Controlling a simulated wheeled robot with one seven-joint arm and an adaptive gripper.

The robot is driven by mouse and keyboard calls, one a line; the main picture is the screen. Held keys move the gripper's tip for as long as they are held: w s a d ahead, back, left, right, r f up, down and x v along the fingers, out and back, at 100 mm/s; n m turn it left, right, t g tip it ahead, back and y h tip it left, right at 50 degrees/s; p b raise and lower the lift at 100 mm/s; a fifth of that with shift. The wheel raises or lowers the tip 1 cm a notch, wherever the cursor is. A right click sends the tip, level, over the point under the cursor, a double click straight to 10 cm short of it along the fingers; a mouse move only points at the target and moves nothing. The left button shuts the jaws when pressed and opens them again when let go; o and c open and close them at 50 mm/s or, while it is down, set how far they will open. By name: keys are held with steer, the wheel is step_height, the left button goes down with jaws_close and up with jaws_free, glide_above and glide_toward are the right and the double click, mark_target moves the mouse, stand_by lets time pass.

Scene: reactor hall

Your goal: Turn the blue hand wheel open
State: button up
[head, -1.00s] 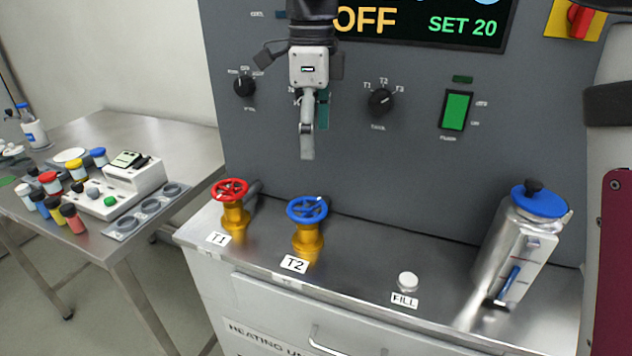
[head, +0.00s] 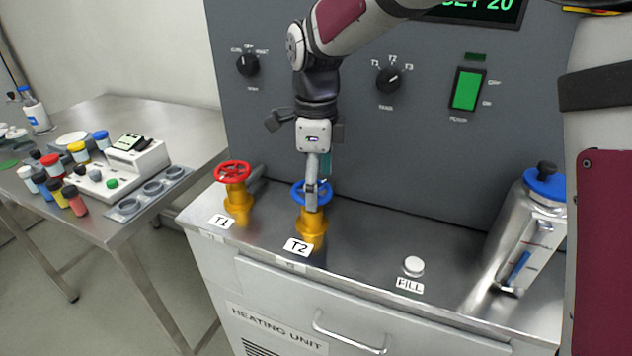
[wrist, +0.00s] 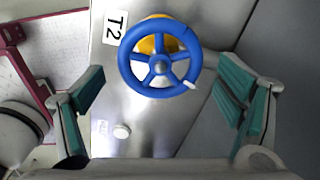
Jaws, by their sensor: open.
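The blue hand wheel (head: 325,190) sits on a yellow valve body (head: 312,226) behind the T2 label (head: 298,247). My gripper (head: 312,205) points down at the wheel in the head view and covers part of it. In the wrist view the whole blue wheel (wrist: 160,57) shows, with spokes and a small white mark on its rim at lower right. It lies between the two teal-padded fingers of my gripper (wrist: 162,95), toward the top of the picture. The fingers are wide open, with a gap to the rim on both sides. I cannot tell the fingertips' exact height against the rim.
The red hand wheel (head: 233,172) at T1 stands close by on the left. A white FILL cap (head: 413,266) and a metal vessel with a blue lid (head: 530,230) are to the right. The grey panel (head: 430,150) rises behind. The bench top between wheel and cap is clear.

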steer(key=c, duration=1.1)
steer(key=shift+c, duration=0.2)
steer(key=shift+n, duration=0.3)
steer(key=n+p, duration=0.2)
steer(key=n, duration=0.1)
steer(key=shift+n, duration=0.4)
steer(key=n, duration=0.1)
steer(key=n+p, duration=0.1)
steer(key=n, duration=0.1)
steer(key=n+p, duration=0.1)
steer(key=n, duration=0.1)
steer(key=shift+w+a, duration=0.1)
steer(key=shift+w, duration=0.15)
steer(key=n+p, duration=0.1)
steer(key=n, duration=0.4)
steer(key=shift+w+a+n, duration=0.1)
steer(key=shift+a+n, duration=0.05)
steer(key=shift+n, duration=0.25)
steer(key=n, duration=0.4)
steer(key=shift+a+n, duration=0.2)
steer(key=shift+n, duration=0.2)
steer(key=shift+f, duration=0.1)
